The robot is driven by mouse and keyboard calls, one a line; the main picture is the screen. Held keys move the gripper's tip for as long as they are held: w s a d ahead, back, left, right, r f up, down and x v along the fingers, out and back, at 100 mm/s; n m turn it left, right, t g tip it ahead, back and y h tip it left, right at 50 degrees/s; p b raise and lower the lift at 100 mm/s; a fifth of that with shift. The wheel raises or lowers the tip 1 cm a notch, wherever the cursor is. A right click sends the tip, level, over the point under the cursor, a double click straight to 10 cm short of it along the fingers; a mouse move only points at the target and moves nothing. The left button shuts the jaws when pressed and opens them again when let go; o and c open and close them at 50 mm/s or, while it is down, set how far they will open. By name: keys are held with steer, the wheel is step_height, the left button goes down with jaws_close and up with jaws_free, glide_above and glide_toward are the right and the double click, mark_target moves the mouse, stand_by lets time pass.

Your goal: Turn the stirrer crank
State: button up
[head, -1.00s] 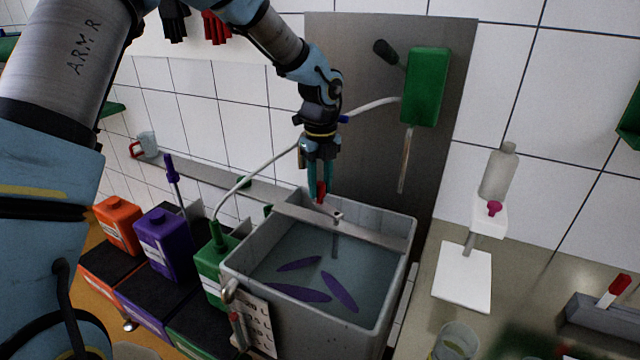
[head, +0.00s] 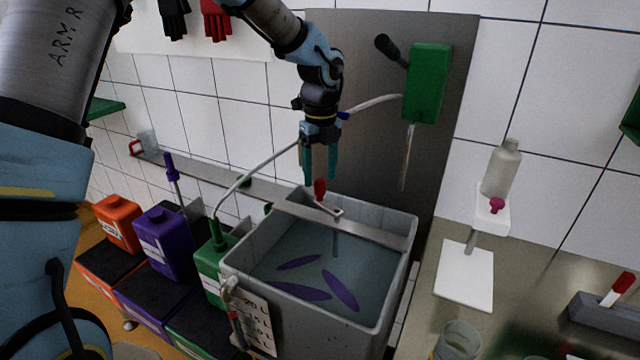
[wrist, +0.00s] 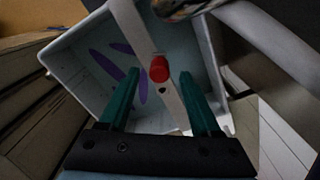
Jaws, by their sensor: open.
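The stirrer crank has a red knob (head: 320,188) on a short arm above the grey crossbar (head: 345,222) of the vat. The vat (head: 228,268) is a grey tub of bluish liquid with purple paddle shapes (head: 340,290) in it. My gripper (head: 320,182) has two teal fingers pointing down, just above and around the height of the knob's top. In the wrist view the red knob (wrist: 159,69) lies between and beyond the open fingertips (wrist: 162,82). I cannot tell whether any finger touches it.
Green (head: 212,275), purple (head: 163,245) and orange (head: 117,222) jugs stand left of the vat. A green box (head: 427,83) with a dark lever hangs on the metal back panel. A white stand with a bottle (head: 501,168) is on the right counter.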

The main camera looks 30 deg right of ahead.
step_height(320, 180, up, 8)
steer(key=b, duration=0.1)
steer(key=shift+b, duration=0.3)
